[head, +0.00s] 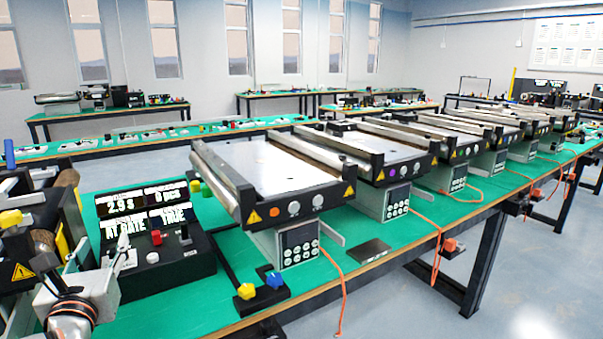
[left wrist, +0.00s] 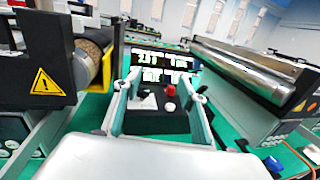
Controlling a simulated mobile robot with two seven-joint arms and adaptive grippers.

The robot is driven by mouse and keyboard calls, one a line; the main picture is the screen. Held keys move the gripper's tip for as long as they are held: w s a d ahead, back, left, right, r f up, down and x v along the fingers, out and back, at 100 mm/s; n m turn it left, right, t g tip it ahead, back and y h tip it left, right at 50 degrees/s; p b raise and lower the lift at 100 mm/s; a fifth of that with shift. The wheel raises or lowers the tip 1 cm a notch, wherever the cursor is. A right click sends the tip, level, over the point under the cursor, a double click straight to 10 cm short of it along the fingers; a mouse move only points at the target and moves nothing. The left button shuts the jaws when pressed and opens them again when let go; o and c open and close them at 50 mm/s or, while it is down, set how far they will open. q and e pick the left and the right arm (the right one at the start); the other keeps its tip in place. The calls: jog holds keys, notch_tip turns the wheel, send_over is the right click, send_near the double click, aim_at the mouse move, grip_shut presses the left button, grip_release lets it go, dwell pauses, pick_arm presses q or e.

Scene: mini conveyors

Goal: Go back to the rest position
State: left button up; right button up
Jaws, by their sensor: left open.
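My left gripper (head: 122,255) is at the lower left of the head view, in front of the black control box (head: 165,265). In the left wrist view its two fingers (left wrist: 158,100) are apart, with nothing between them but the view of the box behind. The box has lit displays (head: 145,210), a red button (head: 156,238) and a white button (head: 153,257). I cannot tell whether the fingers touch the box. My right gripper is not in view.
A mini conveyor (head: 270,180) stands right of the box, and several more line the green table. Another conveyor (head: 40,240) is close by on the left.

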pick_arm(q)
jog(key=s+d+r+m+t+y+p, duration=0.15)
jog(key=s+m+t, duration=0.3)
jog(key=m, duration=0.55)
jog(key=s+d+f+m+h+p, duration=0.35)
jog(key=d+f+m+h, duration=0.8)
jog(key=m, duration=0.85)
jog(key=s+d+f+m+g, duration=0.1)
jog(key=s+f+m+g, duration=0.2)
jog(key=s+f, duration=0.3)
jog(key=s+d+f+m+g+p, duration=0.1)
jog(key=s+f+m+g, duration=0.3)
jog(key=f, duration=1)
jog(key=s+d+f+m+g+y, duration=0.1)
jog(key=s+d+f+m+g, duration=0.2)
jog(key=s+f+m, duration=0.4)
notch_tip(320, 180, down, 3)
jog(key=shift+s+g, duration=0.5)
jog(key=shift+g, duration=0.15)
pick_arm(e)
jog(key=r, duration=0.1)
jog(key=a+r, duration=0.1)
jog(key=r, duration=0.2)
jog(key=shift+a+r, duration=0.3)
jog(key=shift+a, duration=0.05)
